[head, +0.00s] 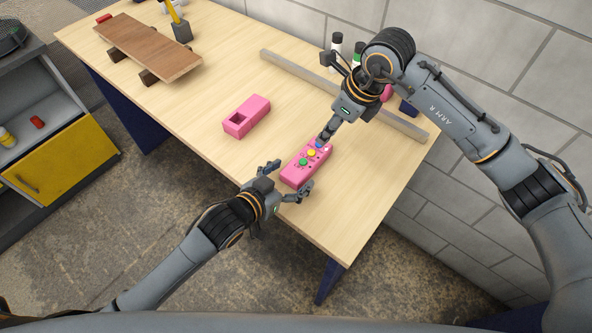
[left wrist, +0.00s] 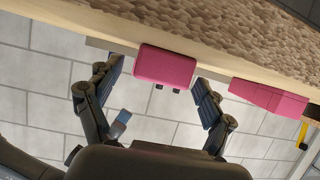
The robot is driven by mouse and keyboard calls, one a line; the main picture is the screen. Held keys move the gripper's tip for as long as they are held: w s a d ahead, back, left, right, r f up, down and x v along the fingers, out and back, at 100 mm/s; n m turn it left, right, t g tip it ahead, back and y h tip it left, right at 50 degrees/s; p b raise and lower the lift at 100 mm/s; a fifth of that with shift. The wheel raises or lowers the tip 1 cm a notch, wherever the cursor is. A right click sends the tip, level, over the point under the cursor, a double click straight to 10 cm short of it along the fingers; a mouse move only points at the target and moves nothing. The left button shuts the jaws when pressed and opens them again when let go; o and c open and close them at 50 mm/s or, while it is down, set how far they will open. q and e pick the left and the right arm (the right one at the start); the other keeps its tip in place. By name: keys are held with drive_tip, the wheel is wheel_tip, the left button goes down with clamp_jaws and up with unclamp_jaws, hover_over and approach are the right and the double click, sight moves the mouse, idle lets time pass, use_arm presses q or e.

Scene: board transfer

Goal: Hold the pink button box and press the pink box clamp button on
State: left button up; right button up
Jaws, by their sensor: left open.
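The pink button box (head: 293,177) lies near the front right edge of the table, with green, yellow, blue and other small buttons on top. My left gripper (head: 288,180) is open at its near end, one finger towards each side. In the left wrist view the pink button box (left wrist: 165,67) shows end-on between the spread fingers, with gaps on both sides. My right gripper (head: 325,134) looks shut, fingertips pointing down over the far end of the box by the blue button. I cannot tell whether they touch it, and they hide part of that end.
Another pink box (head: 246,116) with a square opening lies further left on the table (head: 215,75). A grey bar (head: 290,72) runs along the back, with bottles behind it. A brown board (head: 150,47) rests on blocks at the far left.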

sight(311, 153)
use_arm(q)
drive_tip(key=shift+x, duration=1.35)
drive_tip(key=shift+c, duration=0.4)
drive_tip(key=c, duration=1.3)
use_arm(e)
drive_tip(key=shift+c, duration=0.4)
clamp_jaws()
use_arm(q)
drive_tip(key=shift+f, duration=0.1)
